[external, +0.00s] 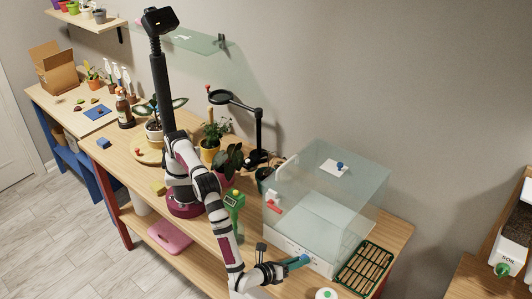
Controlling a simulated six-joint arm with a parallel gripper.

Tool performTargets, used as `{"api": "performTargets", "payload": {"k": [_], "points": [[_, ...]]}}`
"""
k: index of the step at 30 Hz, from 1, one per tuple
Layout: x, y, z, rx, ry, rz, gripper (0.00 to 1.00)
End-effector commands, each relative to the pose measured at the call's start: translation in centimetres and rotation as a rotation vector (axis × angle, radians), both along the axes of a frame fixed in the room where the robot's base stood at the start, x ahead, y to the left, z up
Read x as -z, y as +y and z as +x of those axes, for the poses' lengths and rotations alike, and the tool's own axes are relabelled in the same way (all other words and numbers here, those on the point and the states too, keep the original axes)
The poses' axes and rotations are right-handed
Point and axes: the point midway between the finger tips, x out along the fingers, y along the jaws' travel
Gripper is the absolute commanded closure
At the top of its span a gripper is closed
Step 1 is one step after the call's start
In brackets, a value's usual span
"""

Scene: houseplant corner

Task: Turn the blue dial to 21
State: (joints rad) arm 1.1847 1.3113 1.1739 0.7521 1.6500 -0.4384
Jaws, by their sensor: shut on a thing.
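A clear box on a white base (325,268) stands at the right end of the wooden bench. My gripper (302,261) reaches to the front of this base from the left and is shut on a small blue part there, which appears to be the blue dial. The fingers cover most of the dial, and its scale and pointer are too small to read. Another blue knob (340,166) sits on a white plate on top of the clear box, away from my gripper. A red handle or lever (273,206) shows on the box's left side.
A dark green wire rack (365,268) lies right of the box. A white round item with a green centre (325,294) is near the front edge. A green device (234,200), potted plants (228,160) and a magnifier stand (259,135) crowd the bench left of the box.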

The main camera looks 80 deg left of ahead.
Motion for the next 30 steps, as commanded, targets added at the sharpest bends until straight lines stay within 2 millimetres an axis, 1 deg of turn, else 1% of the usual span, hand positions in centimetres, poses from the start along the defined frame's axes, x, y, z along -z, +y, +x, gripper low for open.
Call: {"api": "performTargets", "payload": {"k": [18,30], "points": [[-0.12,-0.53,0.44,0.001,0.390,0.386,1.00],[-0.11,-0.80,0.65,0.001,0.530,0.530,1.00]]}}
